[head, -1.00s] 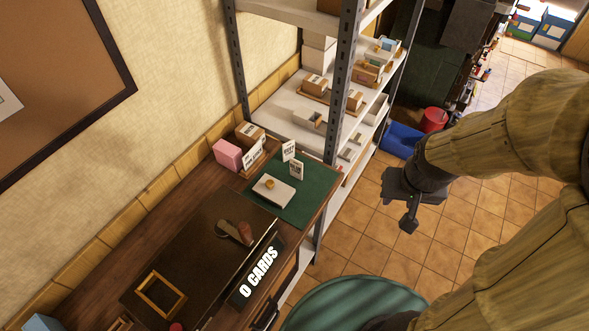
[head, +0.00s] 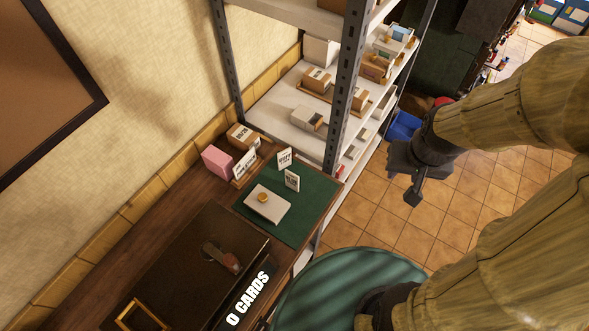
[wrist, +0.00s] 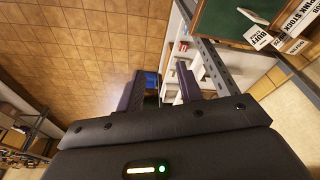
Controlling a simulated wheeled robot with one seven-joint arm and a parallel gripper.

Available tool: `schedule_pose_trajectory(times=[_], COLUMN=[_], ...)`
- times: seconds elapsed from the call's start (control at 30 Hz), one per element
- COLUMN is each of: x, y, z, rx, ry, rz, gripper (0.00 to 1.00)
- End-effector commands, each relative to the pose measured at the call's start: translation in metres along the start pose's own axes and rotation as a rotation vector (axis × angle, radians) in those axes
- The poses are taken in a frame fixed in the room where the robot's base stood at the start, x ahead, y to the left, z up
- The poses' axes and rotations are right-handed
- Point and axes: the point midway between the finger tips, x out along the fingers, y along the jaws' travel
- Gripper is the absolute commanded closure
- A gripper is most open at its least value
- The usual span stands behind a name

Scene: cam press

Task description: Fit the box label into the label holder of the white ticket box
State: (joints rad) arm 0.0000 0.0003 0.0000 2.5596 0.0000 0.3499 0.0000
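Two small white printed cards, likely labels, stand upright on a green mat (head: 317,203) at the counter's end: a rear card (head: 284,158) and a front card (head: 291,181). Their print is too small to read in the head view. A flat white piece with a round gold part (head: 263,197) lies beside them. A pale open box (head: 308,118) sits on the shelf; I cannot tell whether it is the white ticket box, and no label holder is clear. My gripper (head: 412,192) hangs over the floor, right of the counter. In the wrist view its fingers (wrist: 160,88) are apart and empty.
A metal shelf rack (head: 350,85) with several boxes stands behind the mat. A pink box (head: 217,161) and a brown box (head: 243,136) sit left of the mat. A round green seat (head: 345,285) stands before the counter. Tiled floor (head: 395,225) is open below my gripper.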

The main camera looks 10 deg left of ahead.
Motion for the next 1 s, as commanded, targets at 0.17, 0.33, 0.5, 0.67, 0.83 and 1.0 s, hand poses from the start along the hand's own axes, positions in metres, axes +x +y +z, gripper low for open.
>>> schedule_pose_trajectory(times=[0.17,0.33,0.5,0.67,0.83,1.0], x=[0.000,0.000,0.006,0.022,0.044,0.062], y=[0.000,0.000,-0.011,-0.051,-0.124,-0.202], z=[0.000,0.000,-0.008,-0.031,-0.054,-0.061], rx=[0.000,0.000,0.012,0.067,0.162,0.275], ry=[0.000,0.000,-0.014,-0.063,-0.134,-0.194], rz=[0.000,0.000,-0.005,-0.015,-0.010,0.014], gripper=[0.64,0.56,0.31,0.31,0.31,0.31])
